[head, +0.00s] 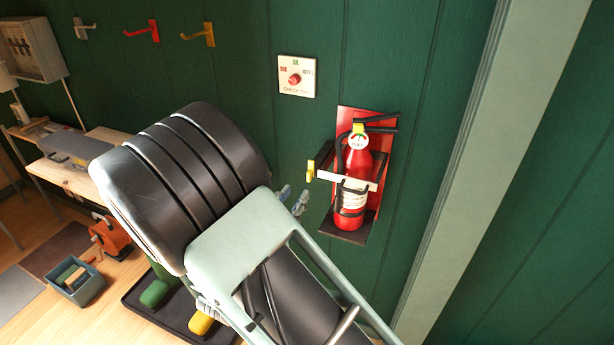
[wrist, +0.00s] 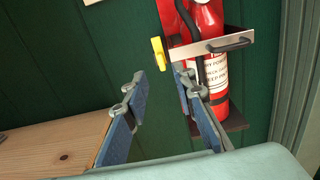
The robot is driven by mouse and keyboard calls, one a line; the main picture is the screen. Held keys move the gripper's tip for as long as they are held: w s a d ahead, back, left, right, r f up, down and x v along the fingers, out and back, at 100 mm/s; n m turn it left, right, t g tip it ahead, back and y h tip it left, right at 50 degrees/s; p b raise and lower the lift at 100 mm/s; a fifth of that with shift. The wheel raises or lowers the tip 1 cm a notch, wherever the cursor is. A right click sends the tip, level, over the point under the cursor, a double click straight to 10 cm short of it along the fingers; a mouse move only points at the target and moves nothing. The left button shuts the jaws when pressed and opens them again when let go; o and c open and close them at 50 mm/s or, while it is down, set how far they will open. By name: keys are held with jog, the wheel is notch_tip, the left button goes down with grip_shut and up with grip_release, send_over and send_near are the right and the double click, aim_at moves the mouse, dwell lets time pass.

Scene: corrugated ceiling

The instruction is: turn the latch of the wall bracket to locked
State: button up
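The wall bracket (head: 369,120) is a red backplate with a dark shelf and a pale strap across the front. It holds a red fire extinguisher (head: 349,211) upright. The yellow latch (head: 310,171) is at the left end of the strap and stands roughly upright. It also shows in the wrist view (wrist: 158,53), just beyond the gap between my fingers. My gripper (wrist: 161,82) is open and empty, a little below and in front of the latch, apart from it. In the head view only the fingertips (head: 293,197) show past my arm.
A white panel with a red knob (head: 295,79) is on the green wall above left of the bracket. Coloured hooks (head: 208,35) are further left. A wooden bench (head: 62,174) stands at the left. A pale post (head: 480,150) is right of the bracket.

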aim_at(308, 177)
jog(key=x, duration=0.8)
jog(key=shift+d+p, duration=0.1)
jog(key=shift+p, duration=0.25)
grip_shut()
